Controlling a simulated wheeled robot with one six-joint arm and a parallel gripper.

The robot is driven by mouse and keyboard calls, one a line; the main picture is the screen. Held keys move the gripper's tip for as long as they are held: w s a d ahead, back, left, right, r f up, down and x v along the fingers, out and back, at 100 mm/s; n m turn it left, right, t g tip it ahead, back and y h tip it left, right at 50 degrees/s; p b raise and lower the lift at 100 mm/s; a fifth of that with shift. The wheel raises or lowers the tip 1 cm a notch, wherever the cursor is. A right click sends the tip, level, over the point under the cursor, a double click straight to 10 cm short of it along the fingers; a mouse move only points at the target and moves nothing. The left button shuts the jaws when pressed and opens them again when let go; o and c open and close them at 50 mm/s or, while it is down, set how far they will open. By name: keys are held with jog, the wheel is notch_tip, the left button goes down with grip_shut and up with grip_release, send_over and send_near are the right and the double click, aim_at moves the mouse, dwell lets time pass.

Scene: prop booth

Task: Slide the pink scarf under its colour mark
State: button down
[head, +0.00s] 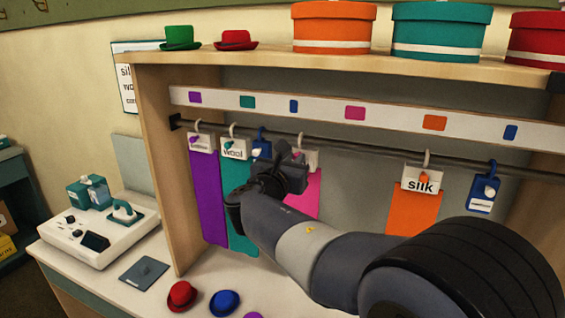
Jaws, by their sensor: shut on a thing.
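The pink scarf (304,192) hangs from a hook on the dark rail (350,152), under a white card (313,158). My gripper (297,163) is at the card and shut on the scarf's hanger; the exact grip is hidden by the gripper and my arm. The gripper and arm cover the scarf's left and lower parts. The pink colour mark (355,112) is on the white strip (325,109) above the rail. The scarf's hook is left of this mark, between the first blue mark (294,105) and the pink one.
A blue tag (261,147) hangs just left of my gripper, beside the teal scarf (237,190) and purple scarf (208,200). Rightward, the rail is clear up to the orange scarf (412,212); another blue tag (484,192) hangs beyond. Small hats lie on the counter below.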

jog(key=s+d+b, duration=0.2)
jog(key=s+d, duration=0.2)
jog(key=d, duration=0.7)
jog(key=shift+b, duration=0.4)
jog(key=shift+d, duration=0.1)
jog(key=c, duration=1.4)
grip_release()
jog(key=shift+o, duration=0.2)
jog(key=b+v, duration=0.1)
jog(key=v, duration=1)
jog(key=shift+b, duration=0.3)
jog(key=shift+w+d, duration=0.1)
jog(key=a+p+x, duration=0.1)
jog(key=p+x, duration=0.1)
jog(key=x, duration=0.8)
jog(key=shift+w, duration=0.55)
